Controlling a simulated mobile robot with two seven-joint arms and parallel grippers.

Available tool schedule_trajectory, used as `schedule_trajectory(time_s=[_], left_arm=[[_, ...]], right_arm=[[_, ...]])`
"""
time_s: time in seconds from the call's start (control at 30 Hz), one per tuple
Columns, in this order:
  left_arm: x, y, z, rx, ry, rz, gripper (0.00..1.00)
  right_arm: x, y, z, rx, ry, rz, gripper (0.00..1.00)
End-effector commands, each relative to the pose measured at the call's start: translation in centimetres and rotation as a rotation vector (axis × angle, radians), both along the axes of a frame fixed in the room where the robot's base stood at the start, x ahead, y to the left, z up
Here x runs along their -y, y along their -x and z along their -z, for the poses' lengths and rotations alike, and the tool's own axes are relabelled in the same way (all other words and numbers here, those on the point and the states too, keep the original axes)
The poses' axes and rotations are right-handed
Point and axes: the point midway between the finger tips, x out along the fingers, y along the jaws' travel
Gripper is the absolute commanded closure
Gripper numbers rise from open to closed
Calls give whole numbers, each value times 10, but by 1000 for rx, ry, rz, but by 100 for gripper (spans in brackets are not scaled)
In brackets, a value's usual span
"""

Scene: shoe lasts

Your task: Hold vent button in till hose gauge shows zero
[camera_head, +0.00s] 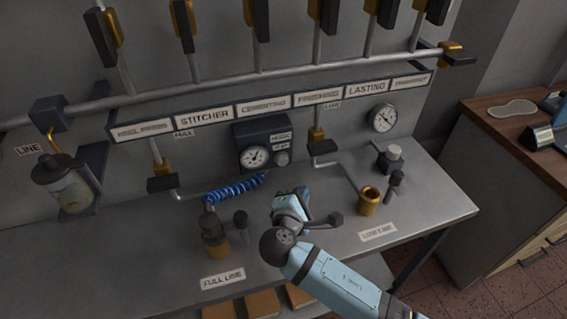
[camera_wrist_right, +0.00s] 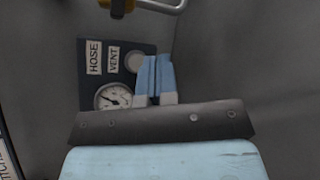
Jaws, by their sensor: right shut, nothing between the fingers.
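The dark hose panel (camera_head: 262,143) is on the wall behind the bench, with a round white hose gauge (camera_head: 255,157) and a pale round vent button (camera_head: 283,158) at its right. In the right wrist view the gauge (camera_wrist_right: 113,97) and vent button (camera_wrist_right: 135,62) show beside the HOSE and VENT labels. The gauge needle is off-centre, its numbers too small to read. My right gripper (camera_head: 303,194) is shut and empty in front of and below the panel. In the wrist view its fingertips (camera_wrist_right: 157,60) lie just beside the button, apparently short of it. My left gripper is not in view.
A blue coiled hose (camera_head: 235,188) runs left of my right arm to a brass-based fitting (camera_head: 214,235). A brass cup (camera_head: 369,200) and a dark-knobbed fitting stand at right. A second gauge (camera_head: 383,118) is on the wall. The bench's right end (camera_head: 440,195) is clear.

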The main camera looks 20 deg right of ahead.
Motion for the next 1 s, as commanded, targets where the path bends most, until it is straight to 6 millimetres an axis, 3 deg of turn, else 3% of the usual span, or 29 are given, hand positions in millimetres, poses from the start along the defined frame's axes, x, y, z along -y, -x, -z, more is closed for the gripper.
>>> schedule_trajectory(time_s=[0.33, 0.5, 1.0], left_arm=[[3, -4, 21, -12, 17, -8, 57], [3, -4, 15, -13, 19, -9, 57], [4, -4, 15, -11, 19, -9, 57]], right_arm=[[-2, -50, 3, 4, 0, 0, 100], [-3, -67, -1, 2, -1, 0, 100], [-3, -76, -1, 2, -1, 0, 100]])
